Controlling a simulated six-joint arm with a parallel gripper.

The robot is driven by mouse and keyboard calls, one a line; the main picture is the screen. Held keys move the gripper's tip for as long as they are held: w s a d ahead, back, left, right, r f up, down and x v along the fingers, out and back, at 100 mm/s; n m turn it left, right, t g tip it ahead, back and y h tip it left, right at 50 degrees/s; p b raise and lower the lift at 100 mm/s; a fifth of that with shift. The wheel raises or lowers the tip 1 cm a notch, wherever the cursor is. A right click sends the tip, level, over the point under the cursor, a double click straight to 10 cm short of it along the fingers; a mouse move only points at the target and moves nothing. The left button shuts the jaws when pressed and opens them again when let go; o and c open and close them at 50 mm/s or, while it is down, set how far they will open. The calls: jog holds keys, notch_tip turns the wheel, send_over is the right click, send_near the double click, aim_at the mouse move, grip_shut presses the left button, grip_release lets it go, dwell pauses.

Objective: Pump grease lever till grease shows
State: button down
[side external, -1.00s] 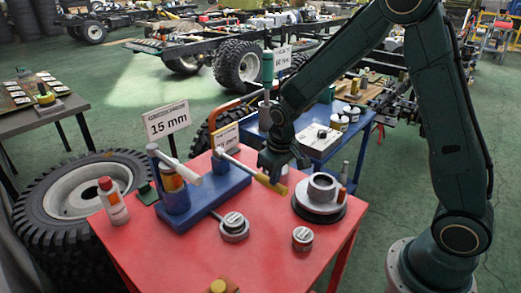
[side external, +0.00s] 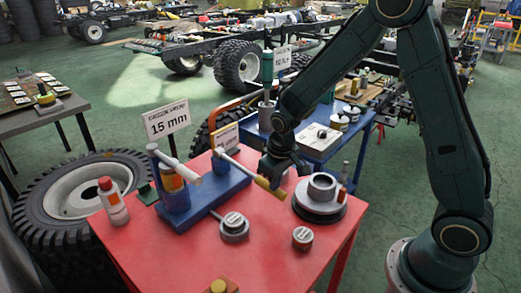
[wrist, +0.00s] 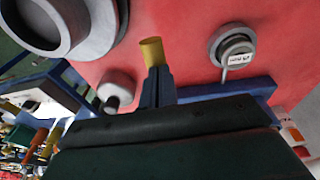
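The grease pump has a blue base (side external: 222,200) and a lever (side external: 238,165) ending in a yellow grip (side external: 272,188). The lever slopes down to the right over the red table. My gripper (side external: 268,176) is at the yellow grip and appears closed around it. In the wrist view the grip's end (wrist: 152,50) shows just past my narrow fingers (wrist: 158,88); the rest of the lever is hidden. A grey hub (side external: 321,188) on a dark round base stands right of the grip. I cannot make out any grease.
On the red table (side external: 185,258) are a red-capped bottle (side external: 114,208), a round gauge-like part (side external: 234,227) and a small tin (side external: 302,238). A "15 mm" sign (side external: 167,122) stands behind the pump. A blue bench (side external: 325,148) is behind. The table's front middle is mostly clear.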

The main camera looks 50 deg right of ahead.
jog(key=s+a+r, duration=0.1)
jog(key=s+r, duration=0.5)
jog(key=r, duration=0.6)
jog(key=shift+s+a, duration=0.15)
jog(key=shift+a, duration=0.05)
dwell(0.9)
jog(key=s+r+t, duration=0.2)
jog(key=s+r, duration=0.3)
jog(key=s, duration=0.3)
jog(key=s+r+t, duration=0.1)
jog(key=s+r, duration=0.3)
jog(key=s, duration=0.4)
jog(key=shift+s+r+t+y, duration=0.3)
jog(key=shift+r+t+y, duration=0.1)
jog(key=shift+w, duration=0.1)
